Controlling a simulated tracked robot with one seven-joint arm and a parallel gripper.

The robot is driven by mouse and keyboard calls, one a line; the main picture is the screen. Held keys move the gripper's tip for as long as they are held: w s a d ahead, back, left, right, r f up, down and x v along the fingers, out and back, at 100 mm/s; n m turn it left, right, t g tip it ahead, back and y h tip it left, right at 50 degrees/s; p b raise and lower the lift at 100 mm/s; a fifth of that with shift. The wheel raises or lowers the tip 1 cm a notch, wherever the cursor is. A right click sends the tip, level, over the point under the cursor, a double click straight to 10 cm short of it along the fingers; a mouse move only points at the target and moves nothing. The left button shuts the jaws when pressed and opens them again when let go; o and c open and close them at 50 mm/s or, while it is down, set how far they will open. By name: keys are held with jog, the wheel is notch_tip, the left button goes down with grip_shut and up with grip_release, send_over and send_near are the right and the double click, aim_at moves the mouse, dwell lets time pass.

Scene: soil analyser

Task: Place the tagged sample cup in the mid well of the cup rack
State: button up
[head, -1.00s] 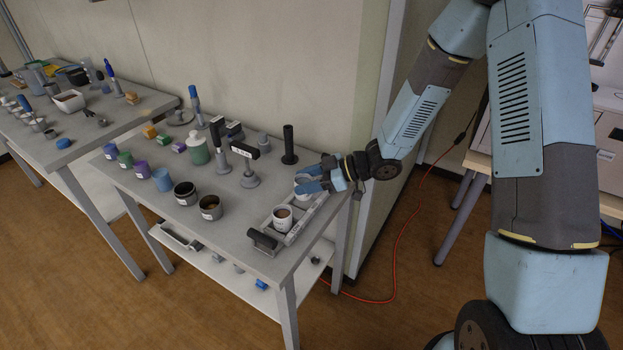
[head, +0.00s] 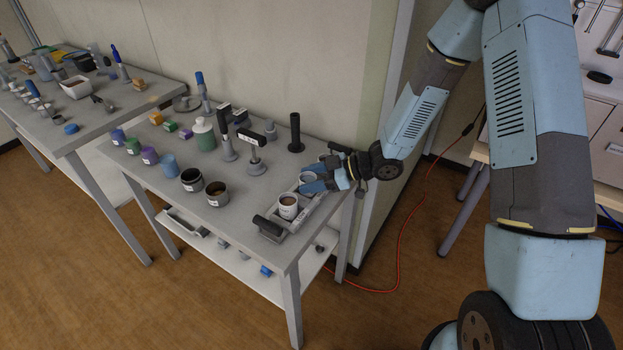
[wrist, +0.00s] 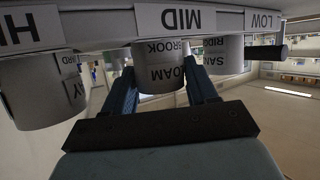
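The cup rack (head: 272,236) lies along the right side of the near table. The wrist view shows the rack's edge (wrist: 100,26) upside down, with MID and LOW labels and a partly cut one at left. A white cup (wrist: 160,80), lettered "LOAM BROOK", stands at the MID label. My gripper (wrist: 161,75) has its blue fingers along both sides of this cup, apparently against it. In the head view my gripper (head: 313,178) reaches in from the right, partly hiding that cup. A "SAND RIDG…" cup (wrist: 222,55) stands near LOW; another cup (wrist: 42,92) stands at the left label.
The wall (head: 310,60) is close behind. An orange cable (head: 402,215) runs over the floor.

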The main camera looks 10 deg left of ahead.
jog(key=shift+o, duration=1.4)
